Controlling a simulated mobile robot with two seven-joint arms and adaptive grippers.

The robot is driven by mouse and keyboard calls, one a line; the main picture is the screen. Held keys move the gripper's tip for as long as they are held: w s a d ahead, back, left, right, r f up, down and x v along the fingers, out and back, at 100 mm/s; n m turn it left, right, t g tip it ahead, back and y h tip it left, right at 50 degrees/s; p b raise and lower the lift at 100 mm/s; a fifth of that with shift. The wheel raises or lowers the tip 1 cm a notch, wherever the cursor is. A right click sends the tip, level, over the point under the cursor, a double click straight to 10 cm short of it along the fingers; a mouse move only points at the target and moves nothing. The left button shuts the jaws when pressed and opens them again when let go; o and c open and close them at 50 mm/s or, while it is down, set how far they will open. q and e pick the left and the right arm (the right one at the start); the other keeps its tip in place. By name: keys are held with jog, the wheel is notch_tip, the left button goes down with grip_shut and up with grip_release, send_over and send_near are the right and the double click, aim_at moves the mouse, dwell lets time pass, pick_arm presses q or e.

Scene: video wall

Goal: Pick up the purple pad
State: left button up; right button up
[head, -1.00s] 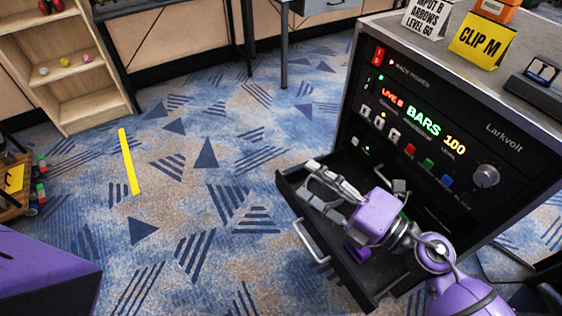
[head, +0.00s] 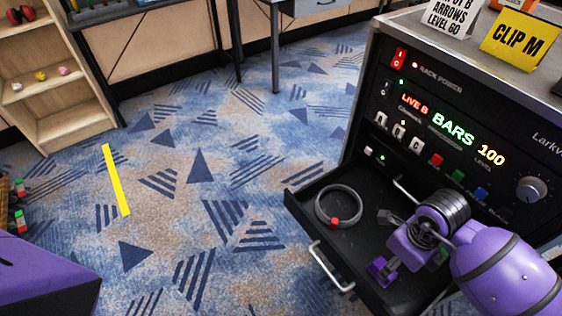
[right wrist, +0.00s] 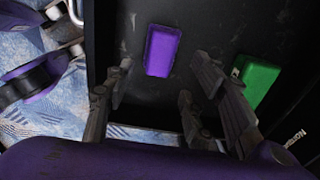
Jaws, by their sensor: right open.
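The purple pad (head: 382,270) lies on the floor of the open black drawer (head: 317,247), toward its front. In the right wrist view the purple pad (right wrist: 162,50) lies flat, just beyond the fingertips and between their lines. My right gripper (right wrist: 163,82) is open and empty, with its fingers spread above the drawer floor. In the head view my right gripper (head: 400,264) points down into the drawer near the pad; its wrist hides part of the drawer. My left gripper is in neither view.
A green pad (right wrist: 257,82) lies to the right of the purple one. A grey cable loop (head: 338,205) with a red clip lies in the drawer's left part. The rack unit's front panel (head: 440,140) rises behind the drawer. Drawer walls surround the pads.

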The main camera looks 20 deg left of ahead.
jog(key=f, duration=0.6)
jog(key=shift+w+a, duration=0.15)
jog(key=shift+a, duration=0.15)
jog(key=shift+r, duration=0.1)
jog(key=c, duration=1.2)
jog(key=shift+o, duration=0.2)
jog(key=shift+r, duration=0.15)
jog(key=shift+r, duration=0.25)
notch_tip(320, 180, up, 2)
jog(key=shift+w+r, duration=0.1)
jog(key=shift+r, duration=0.05)
jog(key=s+d+r+p, duration=0.1)
jog(key=s+d+r, duration=0.1)
jog(key=s+r, duration=0.8)
jog(key=s, duration=0.4)
jog(key=shift+d, duration=0.25)
